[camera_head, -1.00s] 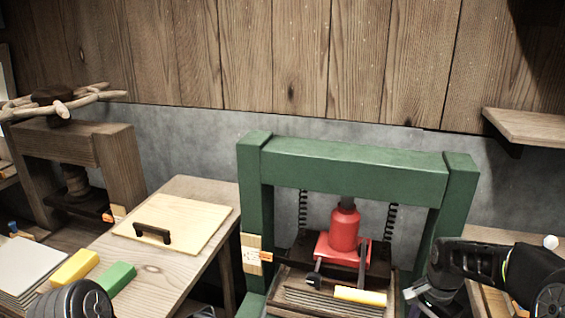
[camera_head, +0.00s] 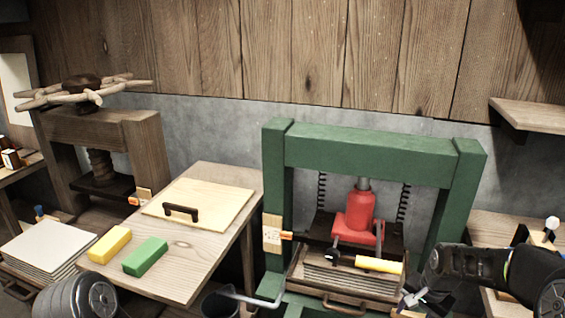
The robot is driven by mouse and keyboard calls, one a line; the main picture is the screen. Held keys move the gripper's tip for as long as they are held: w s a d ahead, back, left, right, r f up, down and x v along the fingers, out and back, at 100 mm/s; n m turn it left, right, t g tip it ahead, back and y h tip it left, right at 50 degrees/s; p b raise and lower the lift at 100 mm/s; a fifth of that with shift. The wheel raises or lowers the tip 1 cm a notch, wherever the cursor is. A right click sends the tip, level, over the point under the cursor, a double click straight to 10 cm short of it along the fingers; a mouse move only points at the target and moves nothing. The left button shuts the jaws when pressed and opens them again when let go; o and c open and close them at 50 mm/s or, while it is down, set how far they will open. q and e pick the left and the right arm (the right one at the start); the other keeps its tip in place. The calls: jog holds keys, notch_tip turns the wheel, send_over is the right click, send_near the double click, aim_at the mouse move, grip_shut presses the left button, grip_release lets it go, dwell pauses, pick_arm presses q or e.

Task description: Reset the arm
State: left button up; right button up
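My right arm comes in from the right edge, and its gripper (camera_head: 424,299) is low in the picture, just right of the green press's front. It is partly cut off and dark, so its opening is unclear; nothing shows held in it. The green press (camera_head: 370,155) stands right of centre with a red jack (camera_head: 361,207) inside.
A wooden table (camera_head: 187,262) holds a pale board with a dark handle (camera_head: 205,207), a yellow block (camera_head: 109,244) and a green block (camera_head: 145,257). A wooden screw press (camera_head: 140,145) stands at left. A shelf (camera_head: 530,118) juts out at right. A dark bucket (camera_head: 222,303) is below the table.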

jog(key=s+a+f+n+t+y, duration=0.1)
jog(key=s+a+f+n, duration=0.15)
jog(key=a+f, duration=0.45)
jog(key=s+a+f+n+y, duration=0.1)
jog(key=s+a+f+n, duration=0.15)
jog(key=a+f, duration=0.4)
jog(key=s+a+f+n+g, duration=0.1)
jog(key=s+a+f, duration=0.2)
jog(key=s, duration=0.4)
jog(key=s+a+f+g+y, duration=0.1)
jog(key=s+a+f, duration=0.2)
jog(key=s+a, duration=0.2)
jog(key=s+a+f+n, duration=0.1)
jog(key=s+a+f, duration=0.2)
jog(key=s, duration=0.7)
jog(key=shift+a+n+g+y, duration=0.3)
jog(key=shift+a+g+y, duration=0.1)
jog(key=shift+a, duration=0.15)
